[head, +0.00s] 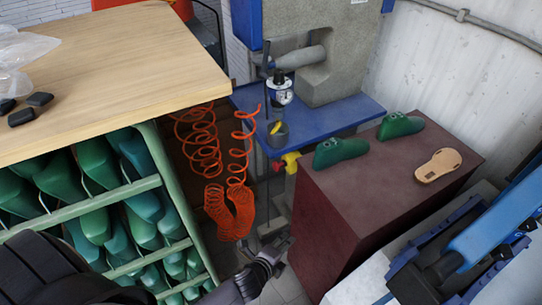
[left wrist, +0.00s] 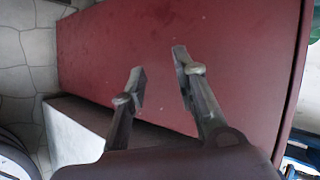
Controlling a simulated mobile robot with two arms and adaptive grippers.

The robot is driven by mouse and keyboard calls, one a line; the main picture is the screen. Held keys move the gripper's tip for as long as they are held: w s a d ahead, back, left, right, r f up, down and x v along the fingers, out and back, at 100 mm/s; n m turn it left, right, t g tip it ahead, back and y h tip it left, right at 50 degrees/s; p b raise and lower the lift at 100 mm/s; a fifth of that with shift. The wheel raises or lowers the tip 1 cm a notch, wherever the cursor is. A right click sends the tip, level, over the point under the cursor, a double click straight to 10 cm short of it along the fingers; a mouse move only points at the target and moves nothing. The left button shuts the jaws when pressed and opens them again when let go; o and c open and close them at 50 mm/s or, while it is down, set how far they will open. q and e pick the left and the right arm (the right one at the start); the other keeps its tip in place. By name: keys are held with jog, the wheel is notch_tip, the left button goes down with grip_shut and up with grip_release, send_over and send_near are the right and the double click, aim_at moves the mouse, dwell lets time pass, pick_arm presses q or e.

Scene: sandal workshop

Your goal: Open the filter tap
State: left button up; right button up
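The air filter unit (head: 279,92) with its round gauge hangs at the edge of the blue machine table in the head view. Its grey bowl (head: 277,136) has a yellow patch. Just below is a small yellow tap (head: 291,160) with a red part at its left; its exact setting is too small to tell. My left gripper (head: 276,243) is low, well below the tap, beside the dark red cabinet. In the left wrist view the left gripper (left wrist: 159,68) has its fingers apart with nothing between them. My right gripper is not in view.
The dark red cabinet (head: 325,213) bears two green shoe lasts (head: 340,151) (head: 399,126) and a tan sole (head: 438,165). Orange coiled hoses (head: 232,210) hang left of the tap. A wooden table (head: 120,65) and a rack of green lasts (head: 90,208) stand at left. Blue machinery (head: 490,225) is at right.

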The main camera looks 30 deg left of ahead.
pick_arm(q)
jog(key=w+a+r+n+t+h+b, duration=0.1)
jog(key=w+r+n+t, duration=0.15)
jog(key=r, duration=0.25)
jog(key=w+a+r+n+t+b, duration=0.1)
jog(key=w+a+r+n+t, duration=0.1)
jog(key=r+n+t, duration=0.15)
jog(key=n+t+y+b, duration=0.1)
jog(key=n+t+y, duration=0.35)
jog(key=n, duration=0.35)
send_near(276, 130)
jog(key=shift+h, duration=0.45)
jog(key=x, duration=0.3)
jog(key=p+x, duration=0.1)
jog(key=x, duration=0.2)
jog(key=p+x, duration=0.1)
jog(key=x, duration=0.2)
jog(key=shift+w+a+r, duration=0.1)
jog(key=shift+w+a, duration=0.15)
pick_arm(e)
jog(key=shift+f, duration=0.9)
pick_arm(q)
jog(key=shift+c, duration=0.5)
grip_shut()
